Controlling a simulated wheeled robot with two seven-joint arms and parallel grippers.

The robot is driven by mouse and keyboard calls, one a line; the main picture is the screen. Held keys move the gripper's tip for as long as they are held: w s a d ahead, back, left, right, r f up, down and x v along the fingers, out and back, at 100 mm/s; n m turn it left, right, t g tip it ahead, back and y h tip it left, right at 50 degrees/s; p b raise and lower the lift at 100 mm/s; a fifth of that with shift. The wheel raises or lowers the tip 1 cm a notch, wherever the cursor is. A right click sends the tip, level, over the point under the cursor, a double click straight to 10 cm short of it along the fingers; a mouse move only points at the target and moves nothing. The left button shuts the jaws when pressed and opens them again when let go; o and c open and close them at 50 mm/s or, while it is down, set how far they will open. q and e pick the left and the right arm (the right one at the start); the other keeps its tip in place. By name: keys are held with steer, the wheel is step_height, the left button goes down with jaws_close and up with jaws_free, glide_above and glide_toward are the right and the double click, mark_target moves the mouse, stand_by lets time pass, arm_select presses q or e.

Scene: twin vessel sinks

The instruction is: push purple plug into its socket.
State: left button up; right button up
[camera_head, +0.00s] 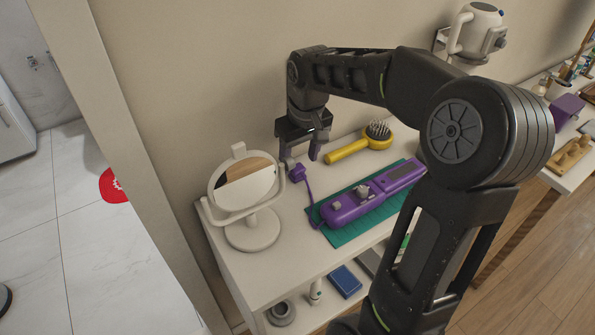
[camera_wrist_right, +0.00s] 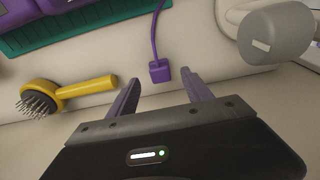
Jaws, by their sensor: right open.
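My right gripper (camera_head: 300,157) is open, pointing down just above the plug on the white table's wall side. In the right wrist view the plug (camera_wrist_right: 159,72) shows between the two open fingertips (camera_wrist_right: 160,77), with a visible gap to each finger. I cannot tell its socket in these frames. My left gripper is not in view.
The device lies on a teal mat (camera_head: 340,240). A white round mirror (camera_head: 250,230) stands left of the plug. A yellow hairbrush (camera_head: 348,151) lies to its right. The wall rises close behind. A lower shelf holds a blue box (camera_head: 345,281).

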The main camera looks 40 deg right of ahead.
mark_target(298, 167)
steer(key=f, duration=0.4)
steer(key=shift+w+f+p, duration=0.1)
steer(key=shift+w+p, duration=0.25)
steer(key=shift+w, duration=0.05)
steer(key=shift+c, duration=0.6)
jaws_close()
